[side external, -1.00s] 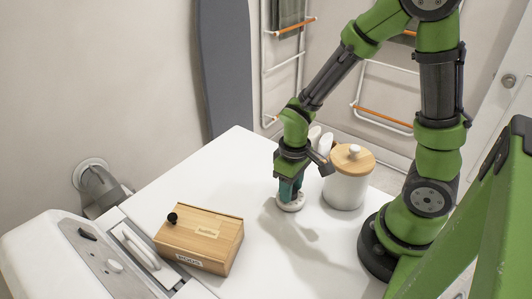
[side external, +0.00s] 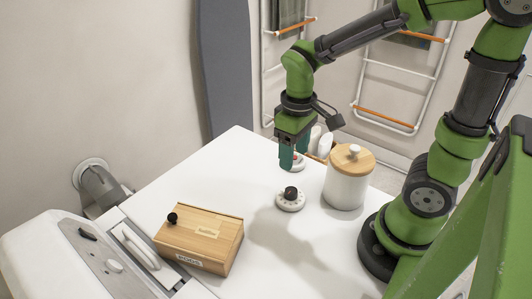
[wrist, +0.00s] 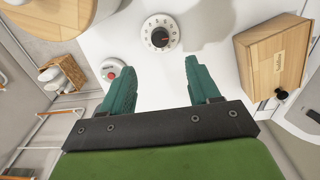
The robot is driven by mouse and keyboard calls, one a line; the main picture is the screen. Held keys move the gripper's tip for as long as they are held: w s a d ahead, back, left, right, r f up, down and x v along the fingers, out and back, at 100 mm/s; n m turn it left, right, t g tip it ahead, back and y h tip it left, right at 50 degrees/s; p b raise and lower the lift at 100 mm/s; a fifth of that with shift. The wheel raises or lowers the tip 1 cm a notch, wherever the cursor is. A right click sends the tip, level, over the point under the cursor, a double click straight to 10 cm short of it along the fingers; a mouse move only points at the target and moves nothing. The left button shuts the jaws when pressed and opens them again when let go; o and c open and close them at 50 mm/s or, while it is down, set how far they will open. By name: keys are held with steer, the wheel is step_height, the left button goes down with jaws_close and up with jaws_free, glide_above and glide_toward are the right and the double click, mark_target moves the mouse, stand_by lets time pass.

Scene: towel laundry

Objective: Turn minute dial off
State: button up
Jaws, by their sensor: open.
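A white round dial (side external: 290,203) with a black knob sits on the white table top. In the wrist view the dial (wrist: 160,34) shows numbers around its rim and a red mark on the knob. A second white round device (wrist: 112,70) with a red centre lies to its left there; in the side view it (side external: 299,163) is partly hidden behind my fingers. My gripper (side external: 293,158) is open and empty, pointing down above the table behind the black-knobbed dial. In the wrist view its two teal fingers (wrist: 157,72) are apart, with the dial beyond them.
A white canister (side external: 346,186) with a wooden lid stands right of the dial. A wooden box (side external: 200,238) with a black knob stands at the front left. A basket (wrist: 62,75) with rolled white items shows in the wrist view. Clear table lies between box and dial.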

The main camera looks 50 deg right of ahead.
step_height(320, 180, up, 6)
steer(key=shift+f, duration=0.2)
steer(key=s+a+r+m+t+y, duration=0.1)
steer(key=s+r+m+t+y, duration=0.1)
steer(key=t, duration=0.5)
step_height(320, 180, up, 3)
steer(key=shift+s+a+f+m, duration=0.1)
steer(key=shift+s+a+m, duration=0.2)
steer(key=shift+s+m, duration=0.65)
steer(key=shift+w+m, duration=0.25)
